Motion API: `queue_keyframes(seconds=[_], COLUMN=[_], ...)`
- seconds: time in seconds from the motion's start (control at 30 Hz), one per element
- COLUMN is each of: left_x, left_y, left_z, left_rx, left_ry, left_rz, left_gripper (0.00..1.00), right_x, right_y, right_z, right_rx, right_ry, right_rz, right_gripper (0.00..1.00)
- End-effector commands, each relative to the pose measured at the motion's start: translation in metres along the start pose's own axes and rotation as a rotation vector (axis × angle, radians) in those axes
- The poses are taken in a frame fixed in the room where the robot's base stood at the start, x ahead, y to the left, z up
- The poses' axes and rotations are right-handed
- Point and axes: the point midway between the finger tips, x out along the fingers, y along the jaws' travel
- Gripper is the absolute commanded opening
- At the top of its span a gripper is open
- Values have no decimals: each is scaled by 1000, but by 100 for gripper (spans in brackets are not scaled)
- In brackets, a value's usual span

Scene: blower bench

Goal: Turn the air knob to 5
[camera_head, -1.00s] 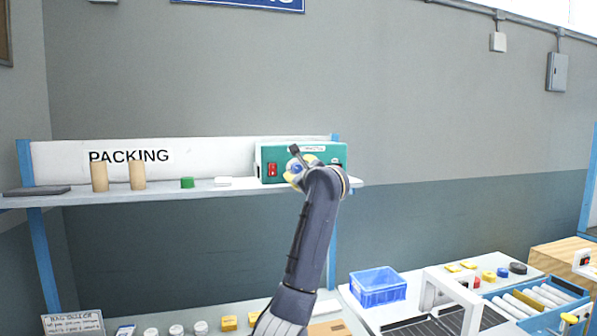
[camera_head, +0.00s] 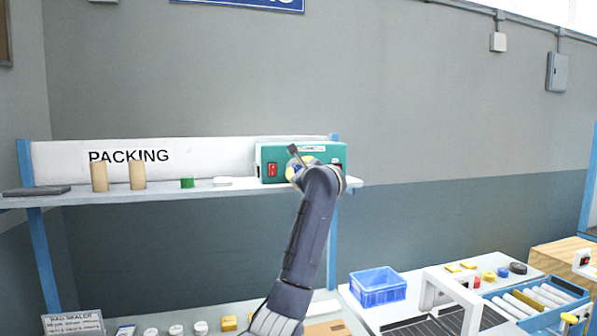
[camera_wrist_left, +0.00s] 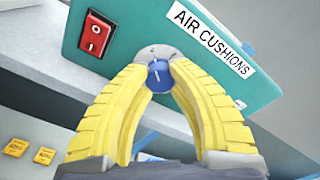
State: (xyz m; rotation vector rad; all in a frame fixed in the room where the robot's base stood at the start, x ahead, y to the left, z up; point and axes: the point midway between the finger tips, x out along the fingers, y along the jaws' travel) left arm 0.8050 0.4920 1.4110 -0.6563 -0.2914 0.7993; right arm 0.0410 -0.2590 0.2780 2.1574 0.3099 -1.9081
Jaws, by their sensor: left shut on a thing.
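The blue air knob (camera_wrist_left: 158,75) has a white pointer line and sits on a grey round dial (camera_wrist_left: 150,54). My left gripper (camera_wrist_left: 159,80) has its yellow fingertips closed on both sides of the knob. The scale numbers are too small to read. In the head view my arm hides the knob. My right gripper is not in view.
A red switch (camera_wrist_left: 95,35) is left of the knob on the machine front. The shelf (camera_head: 150,192) also holds two tan cylinders (camera_head: 118,176), a green piece (camera_head: 187,182) and a dark flat slab (camera_head: 37,191). Below right are a blue bin (camera_head: 378,287) and a white frame (camera_head: 455,296).

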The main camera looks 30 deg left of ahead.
Motion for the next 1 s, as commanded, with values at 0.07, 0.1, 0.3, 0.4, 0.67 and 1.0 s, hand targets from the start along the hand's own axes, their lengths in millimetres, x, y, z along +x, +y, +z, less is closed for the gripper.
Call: queue_keyframes(seconds=[0.07,0.1,0.3,0.4,0.67,1.0], left_x=[0,0,0,0,0,0], left_y=[0,0,0,0,1,2], left_z=[0,0,-1,-1,-2,-3], left_rx=[0,0,3,17,145,457], left_ry=[1,1,2,2,5,5], left_rz=[0,0,1,1,1,1], left_gripper=[0,0,0,0,0,0], right_x=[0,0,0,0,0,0], right_y=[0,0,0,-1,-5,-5], right_z=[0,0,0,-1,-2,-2], right_rx=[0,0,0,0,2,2], right_ry=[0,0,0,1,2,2], right_rz=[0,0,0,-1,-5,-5], right_gripper=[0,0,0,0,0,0])
